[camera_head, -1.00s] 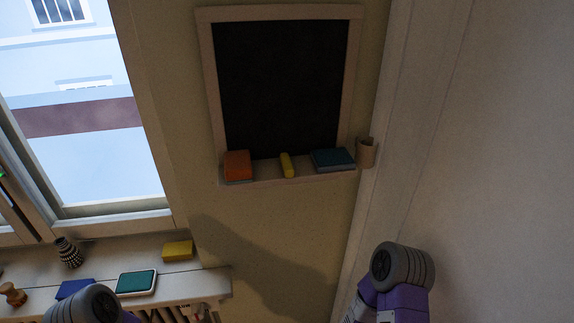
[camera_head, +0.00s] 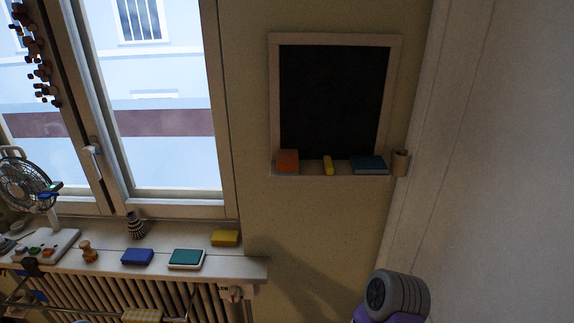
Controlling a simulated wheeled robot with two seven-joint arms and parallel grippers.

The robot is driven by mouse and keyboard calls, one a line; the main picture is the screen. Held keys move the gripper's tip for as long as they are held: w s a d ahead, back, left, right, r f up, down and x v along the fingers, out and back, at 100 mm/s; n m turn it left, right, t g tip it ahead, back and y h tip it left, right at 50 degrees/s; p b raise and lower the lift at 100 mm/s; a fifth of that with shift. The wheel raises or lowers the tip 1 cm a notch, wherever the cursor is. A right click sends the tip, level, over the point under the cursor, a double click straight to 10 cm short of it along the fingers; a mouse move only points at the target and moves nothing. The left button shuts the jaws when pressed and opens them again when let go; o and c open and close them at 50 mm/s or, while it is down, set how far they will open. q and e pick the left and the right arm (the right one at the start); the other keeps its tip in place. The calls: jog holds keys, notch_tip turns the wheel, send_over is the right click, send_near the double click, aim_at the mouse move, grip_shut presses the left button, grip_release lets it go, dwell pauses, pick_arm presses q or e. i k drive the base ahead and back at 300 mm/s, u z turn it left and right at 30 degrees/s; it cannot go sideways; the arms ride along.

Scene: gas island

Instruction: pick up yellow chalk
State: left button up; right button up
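The yellow chalk (camera_head: 328,165) is a small yellow stick on the ledge (camera_head: 309,172) under the wall blackboard (camera_head: 332,101). It sits between an orange block (camera_head: 288,160) on its left and a dark teal block (camera_head: 368,164) on its right. Neither gripper's fingers are in view.
A beige cup (camera_head: 400,163) is at the ledge's right end. The windowsill (camera_head: 110,257) at left holds a fan (camera_head: 30,190), a striped vase (camera_head: 136,225), a blue block (camera_head: 137,257), a teal-topped pad (camera_head: 186,259) and a yellow block (camera_head: 226,238). A radiator (camera_head: 110,295) is below.

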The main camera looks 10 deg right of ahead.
aim_at(328, 164)
jog(key=u, duration=0.75)
jog(key=i, duration=0.45)
jog(key=z, duration=1.6)
